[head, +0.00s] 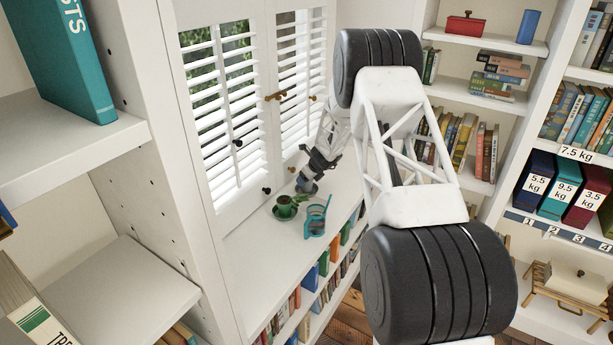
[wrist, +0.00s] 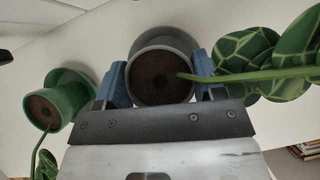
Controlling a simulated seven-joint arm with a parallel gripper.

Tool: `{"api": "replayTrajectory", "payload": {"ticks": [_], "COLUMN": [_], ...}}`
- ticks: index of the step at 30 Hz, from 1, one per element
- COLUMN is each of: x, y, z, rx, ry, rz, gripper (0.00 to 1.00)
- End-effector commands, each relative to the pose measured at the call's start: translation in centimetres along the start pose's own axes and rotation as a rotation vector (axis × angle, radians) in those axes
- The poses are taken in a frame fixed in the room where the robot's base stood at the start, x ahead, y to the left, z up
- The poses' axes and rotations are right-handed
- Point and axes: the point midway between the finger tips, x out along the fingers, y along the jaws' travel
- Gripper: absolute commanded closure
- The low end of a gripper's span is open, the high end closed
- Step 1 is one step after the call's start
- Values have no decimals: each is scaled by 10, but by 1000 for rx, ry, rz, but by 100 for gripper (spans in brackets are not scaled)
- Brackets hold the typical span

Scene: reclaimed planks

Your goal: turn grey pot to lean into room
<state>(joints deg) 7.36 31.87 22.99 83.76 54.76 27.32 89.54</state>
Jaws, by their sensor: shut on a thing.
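The grey pot (wrist: 166,45) with dark soil sits between the two blue fingers of my gripper (wrist: 160,80) in the wrist view; the fingers are shut on its sides. A green stem runs from its soil to the right, to large patterned leaves (wrist: 245,50). In the head view my gripper (head: 308,183) is low at the far part of the white sill (head: 255,240), by the shutters. The grey pot (head: 307,189) is small and mostly hidden there.
A green pot (head: 285,208) stands just nearer on the sill; it also shows left of my gripper in the wrist view (wrist: 68,98). A teal container (head: 315,222) with a stick in it stands to its right. White shutters (head: 222,100) rise behind. The sill's near part is clear.

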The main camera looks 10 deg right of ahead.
Motion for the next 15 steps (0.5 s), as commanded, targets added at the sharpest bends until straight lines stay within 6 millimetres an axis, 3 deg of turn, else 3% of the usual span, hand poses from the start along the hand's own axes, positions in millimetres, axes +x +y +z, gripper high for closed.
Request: {"api": "replayTrajectory", "payload": {"ticks": [15], "x": [6], "y": [0], "z": [-4], "rx": [0], "ry": [-1], "rz": [-1], "gripper": [75]}}
